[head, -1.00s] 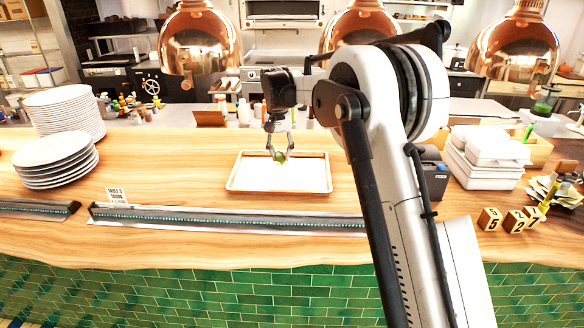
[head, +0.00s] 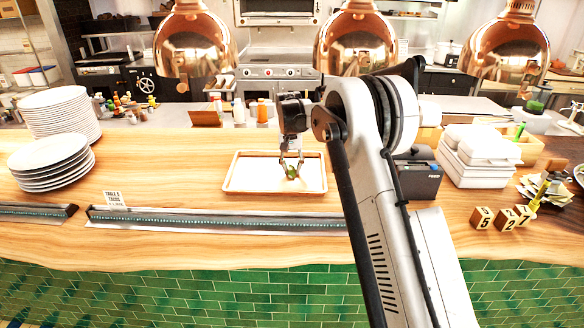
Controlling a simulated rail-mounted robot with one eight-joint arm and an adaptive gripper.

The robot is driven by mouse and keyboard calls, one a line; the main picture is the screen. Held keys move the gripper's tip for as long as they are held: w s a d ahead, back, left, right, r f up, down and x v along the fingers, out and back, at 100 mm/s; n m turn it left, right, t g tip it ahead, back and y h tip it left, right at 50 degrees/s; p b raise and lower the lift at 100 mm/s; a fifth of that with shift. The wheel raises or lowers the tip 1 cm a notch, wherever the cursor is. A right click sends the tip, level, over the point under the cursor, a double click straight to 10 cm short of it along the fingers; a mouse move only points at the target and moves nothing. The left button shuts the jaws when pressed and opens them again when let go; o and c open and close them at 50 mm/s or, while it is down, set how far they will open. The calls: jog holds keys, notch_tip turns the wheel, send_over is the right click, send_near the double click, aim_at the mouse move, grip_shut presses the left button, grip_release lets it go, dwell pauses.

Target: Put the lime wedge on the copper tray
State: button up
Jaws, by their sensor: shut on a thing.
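The copper tray (head: 235,184) lies flat on the wooden counter. It has a copper-coloured rim and a pale lining. My gripper (head: 292,174) is low over the right half of the tray, pointing down. It is shut on the lime wedge (head: 292,172), a small green piece between the fingertips. I cannot tell whether the wedge touches the tray's lining.
Stacks of white plates (head: 50,165) stand at the left. A dark printer-like box (head: 418,175) and white containers (head: 485,150) stand right of the tray. Copper heat lamps (head: 195,45) hang above. A ticket rail (head: 215,219) runs along the counter front.

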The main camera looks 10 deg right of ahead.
jog(key=shift+f, duration=0.25)
jog(key=o, duration=0.8)
jog(key=shift+r, duration=0.1)
